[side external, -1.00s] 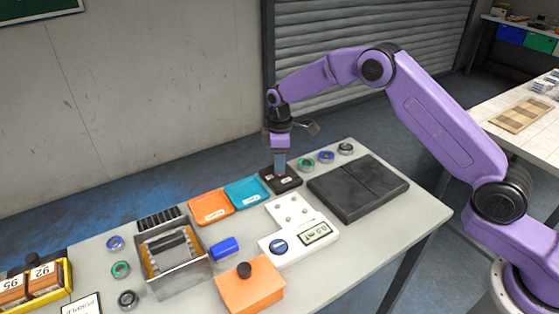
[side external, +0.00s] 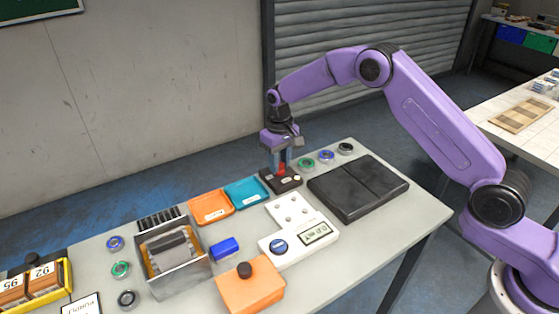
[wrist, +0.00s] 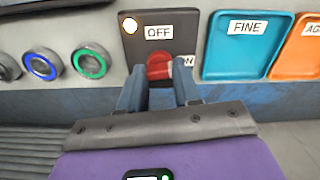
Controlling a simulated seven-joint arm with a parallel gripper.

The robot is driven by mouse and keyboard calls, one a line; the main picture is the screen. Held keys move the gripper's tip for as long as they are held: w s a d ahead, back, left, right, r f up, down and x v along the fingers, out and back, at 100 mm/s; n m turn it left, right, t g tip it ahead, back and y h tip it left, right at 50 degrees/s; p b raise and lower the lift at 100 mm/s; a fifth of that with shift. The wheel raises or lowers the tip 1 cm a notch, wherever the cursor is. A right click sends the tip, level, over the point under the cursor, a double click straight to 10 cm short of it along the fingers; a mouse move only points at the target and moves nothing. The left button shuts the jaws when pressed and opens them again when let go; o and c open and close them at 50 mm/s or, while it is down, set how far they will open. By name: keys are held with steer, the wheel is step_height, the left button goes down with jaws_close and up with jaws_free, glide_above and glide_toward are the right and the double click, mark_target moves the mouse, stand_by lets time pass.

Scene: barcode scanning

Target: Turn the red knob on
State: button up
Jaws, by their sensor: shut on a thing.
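The red knob (wrist: 159,66) sits on a small dark control box (wrist: 178,22) with a label reading OFF (wrist: 159,32) above it. A second label at its right is partly hidden. A round lamp (wrist: 130,25) on the box glows bright. My gripper (side external: 281,165) points down over the box, its two fingers on either side of the knob and shut on it. The knob shows red between the fingers in the side view (side external: 283,170). The fingers hide the knob's sides.
A teal tray (side external: 246,190) marked FINE and an orange tray (side external: 211,207) lie left of the box. Several coloured rings, among them a green one (side external: 306,164), and a black panel (side external: 358,188) lie to its right. A white scale (side external: 287,247) stands in front.

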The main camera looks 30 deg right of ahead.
mark_target(280, 164)
steer(key=shift+m, duration=0.8)
steer(key=o, duration=1.1)
steer(key=shift+c, duration=0.2)
step_height(280, 164, up, 18)
steer(key=shift+f, duration=0.25)
